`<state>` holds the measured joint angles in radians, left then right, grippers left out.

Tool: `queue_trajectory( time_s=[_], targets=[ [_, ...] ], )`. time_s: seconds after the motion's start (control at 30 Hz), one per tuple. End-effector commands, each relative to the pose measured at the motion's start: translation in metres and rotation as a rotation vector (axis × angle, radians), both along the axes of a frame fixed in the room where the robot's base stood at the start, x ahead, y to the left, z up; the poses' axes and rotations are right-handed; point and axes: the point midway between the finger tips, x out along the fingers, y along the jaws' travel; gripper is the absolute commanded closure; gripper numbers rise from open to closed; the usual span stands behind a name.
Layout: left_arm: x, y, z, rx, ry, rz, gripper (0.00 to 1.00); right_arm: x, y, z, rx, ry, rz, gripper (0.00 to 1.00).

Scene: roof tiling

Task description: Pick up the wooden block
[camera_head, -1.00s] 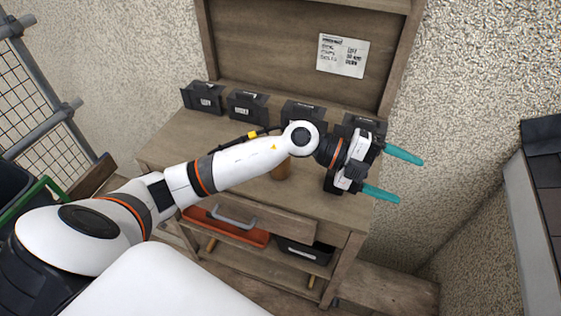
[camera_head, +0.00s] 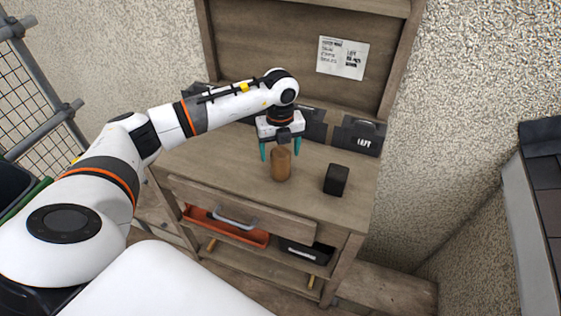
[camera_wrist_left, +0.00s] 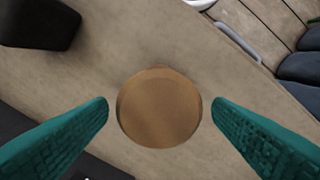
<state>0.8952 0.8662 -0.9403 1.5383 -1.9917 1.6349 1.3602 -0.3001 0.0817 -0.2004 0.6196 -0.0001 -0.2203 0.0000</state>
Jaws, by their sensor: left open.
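The brown wooden block (camera_head: 281,166) stands upright on the workbench top (camera_head: 228,158). In the left wrist view its round top (camera_wrist_left: 159,107) lies between my two teal fingers. My left gripper (camera_head: 280,150) points down over the block and is open, with a finger to either side. In the left wrist view there is a gap between the block and each fingertip (camera_wrist_left: 160,105). My right gripper is not in view.
A black block (camera_head: 336,180) stands to the right on the bench and also shows in the left wrist view (camera_wrist_left: 38,22). Black labelled bins (camera_head: 358,137) line the back.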

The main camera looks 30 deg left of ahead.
Motion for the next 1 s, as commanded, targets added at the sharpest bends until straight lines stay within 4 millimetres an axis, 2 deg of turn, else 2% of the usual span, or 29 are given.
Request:
queue_trajectory(
  time_s=[0.17, 0.43, 0.73, 0.77, 1.0],
  targets=[
    [-0.001, -0.001, -0.012, 0.000, 0.001, -0.001, 0.25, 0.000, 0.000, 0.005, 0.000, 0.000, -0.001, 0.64],
    [-0.003, -0.003, -0.050, -0.001, 0.001, -0.001, 0.25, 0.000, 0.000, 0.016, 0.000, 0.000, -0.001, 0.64],
    [-0.002, -0.003, -0.057, -0.001, -0.001, -0.002, 0.25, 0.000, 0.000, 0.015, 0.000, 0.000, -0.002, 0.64],
    [-0.002, -0.003, -0.057, -0.001, -0.001, -0.002, 0.27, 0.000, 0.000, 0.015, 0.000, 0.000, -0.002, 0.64],
    [-0.002, -0.003, -0.057, -0.001, -0.001, -0.002, 0.66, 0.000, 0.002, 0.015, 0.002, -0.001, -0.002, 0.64]
  ],
)
